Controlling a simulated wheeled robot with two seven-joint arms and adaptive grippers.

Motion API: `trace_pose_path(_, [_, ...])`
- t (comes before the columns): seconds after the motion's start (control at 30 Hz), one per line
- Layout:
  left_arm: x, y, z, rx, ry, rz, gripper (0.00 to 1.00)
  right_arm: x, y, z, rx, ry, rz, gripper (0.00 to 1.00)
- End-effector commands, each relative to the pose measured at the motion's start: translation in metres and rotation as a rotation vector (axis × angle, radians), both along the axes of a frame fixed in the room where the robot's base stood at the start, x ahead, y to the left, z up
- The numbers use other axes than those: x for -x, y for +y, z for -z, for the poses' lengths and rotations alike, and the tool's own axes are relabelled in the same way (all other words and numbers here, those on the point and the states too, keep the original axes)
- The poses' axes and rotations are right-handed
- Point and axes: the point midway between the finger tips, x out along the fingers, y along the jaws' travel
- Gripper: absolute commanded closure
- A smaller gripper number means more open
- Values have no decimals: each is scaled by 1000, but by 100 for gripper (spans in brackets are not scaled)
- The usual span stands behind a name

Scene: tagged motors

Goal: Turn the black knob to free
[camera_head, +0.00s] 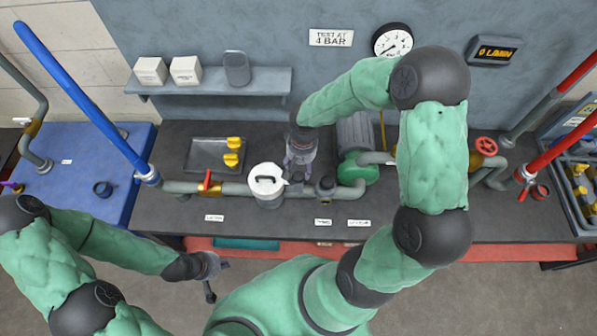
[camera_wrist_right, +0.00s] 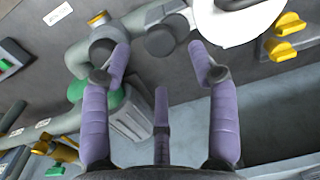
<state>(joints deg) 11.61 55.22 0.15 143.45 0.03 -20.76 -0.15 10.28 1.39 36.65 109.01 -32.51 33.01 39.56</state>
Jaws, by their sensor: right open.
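Two dark round parts sit on the grey pipe right of the white lidded vessel (camera_head: 266,182). One is a black part (camera_head: 325,187) above a brass fitting; the other shows in the right wrist view as a black disc (camera_wrist_right: 160,40) beside the vessel. I cannot tell surely which is the black knob, and no marking on either is readable. My right gripper (camera_head: 298,172) is open over this stretch of pipe, its purple fingers (camera_wrist_right: 160,75) spread and nothing seen between them. I cannot tell whether a fingertip touches. My left gripper (camera_head: 216,279) is spread and empty, low in front of the bench.
A red-handled valve (camera_head: 208,181) is left of the vessel. A green pump (camera_head: 357,168) with a grey motor stands to the right. A tray (camera_head: 203,158) with yellow pieces lies behind. A gauge (camera_head: 392,41) and a display reading 0 L/MIN (camera_head: 495,51) are on the wall.

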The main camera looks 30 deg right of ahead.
Motion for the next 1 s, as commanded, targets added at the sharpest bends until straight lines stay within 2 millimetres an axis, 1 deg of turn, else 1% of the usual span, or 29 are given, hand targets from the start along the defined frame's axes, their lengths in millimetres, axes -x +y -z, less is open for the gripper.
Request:
trace_pose_path(0.03, [0,0,1,0,-1,0,100,0,0,10,0,3,1,40])
trace_pose_path(0.1, [0,0,2,0,-1,0,100,0,0,22,0,3,1,40])
trace_pose_path(0.3, [0,0,4,0,-1,0,100,-1,2,44,0,0,1,40])
trace_pose_path(0.5, [0,0,4,0,-1,0,100,-1,2,52,0,-1,2,40])
trace_pose_path(0.73, [0,0,4,0,-1,0,100,-1,2,52,0,-1,1,40])
trace_pose_path(0.77, [0,0,4,0,-1,0,100,-1,2,52,0,-1,1,48])
trace_pose_path(0.8, [0,0,4,0,-1,0,100,-1,2,52,0,-1,1,60])
trace_pose_path(0.87, [0,0,4,0,-1,0,100,-1,2,52,0,-1,1,77])
trace_pose_path(0.9, [0,0,4,0,-1,0,100,-1,2,52,0,-1,1,88])
trace_pose_path(0.93, [0,0,4,0,-1,0,100,-1,2,52,-1,-1,1,96])
trace_pose_path(1.0, [0,0,4,0,-1,0,100,-2,2,52,0,-2,1,96])
